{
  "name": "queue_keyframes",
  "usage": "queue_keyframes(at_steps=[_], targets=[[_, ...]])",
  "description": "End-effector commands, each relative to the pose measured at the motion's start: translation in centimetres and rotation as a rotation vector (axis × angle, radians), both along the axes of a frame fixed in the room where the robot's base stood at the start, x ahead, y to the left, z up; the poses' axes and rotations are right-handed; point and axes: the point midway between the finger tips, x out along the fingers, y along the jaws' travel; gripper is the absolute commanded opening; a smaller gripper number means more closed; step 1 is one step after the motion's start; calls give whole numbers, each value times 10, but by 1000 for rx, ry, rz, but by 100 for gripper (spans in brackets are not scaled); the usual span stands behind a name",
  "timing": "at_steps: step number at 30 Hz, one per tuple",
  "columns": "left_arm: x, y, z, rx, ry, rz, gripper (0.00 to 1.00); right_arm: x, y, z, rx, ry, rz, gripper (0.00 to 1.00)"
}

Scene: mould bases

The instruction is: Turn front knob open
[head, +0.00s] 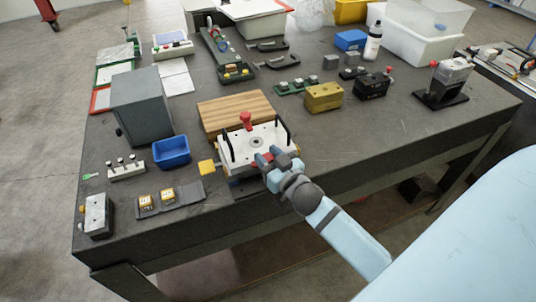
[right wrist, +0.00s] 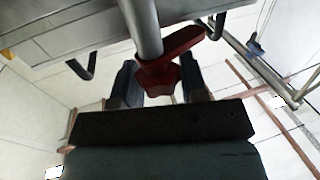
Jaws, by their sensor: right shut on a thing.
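The mould base (head: 238,142) is a pale plate block with black handles, and a red knob (head: 246,120) stands upright on its top. My right gripper (head: 268,160) is at the front right of the mould base, its arm reaching in from the lower right. In the right wrist view a red lobed front knob (right wrist: 165,76) on a grey shaft sits between the two dark fingers of my right gripper (right wrist: 160,84), which is shut on it. My left gripper is not in view.
A wooden board (head: 235,110) lies behind the mould base. A brass block (head: 324,97) stands behind right. The dark table (head: 420,118) is bare at the right front.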

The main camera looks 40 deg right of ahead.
Motion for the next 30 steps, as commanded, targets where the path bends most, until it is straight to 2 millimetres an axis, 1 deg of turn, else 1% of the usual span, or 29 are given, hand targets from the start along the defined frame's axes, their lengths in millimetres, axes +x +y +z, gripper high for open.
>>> queue_keyframes(at_steps=[1, 3, 7, 10, 16, 21, 27, 28, 29, 30], targets=[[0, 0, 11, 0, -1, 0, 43, 0, 0, 5, -5, 3, 34, 16], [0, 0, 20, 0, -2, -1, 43, 0, 0, 6, -6, 2, 86, 16], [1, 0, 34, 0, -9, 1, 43, 0, 0, 5, -6, 3, 183, 16], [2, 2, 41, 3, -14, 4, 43, 0, 0, 4, -5, 1, 252, 16], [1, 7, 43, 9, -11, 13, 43, 0, 1, 2, -1, 1, 337, 16], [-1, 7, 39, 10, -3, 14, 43, 0, 0, 1, 1, 0, 352, 16], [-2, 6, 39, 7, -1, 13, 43, 0, 0, 1, 1, 0, 351, 16], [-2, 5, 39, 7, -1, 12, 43, 0, 0, 1, 1, -1, 351, 42], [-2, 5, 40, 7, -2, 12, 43, 0, 0, 1, 1, -1, 350, 49], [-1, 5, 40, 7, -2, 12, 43, 0, 0, 1, 0, 0, 350, 58]])
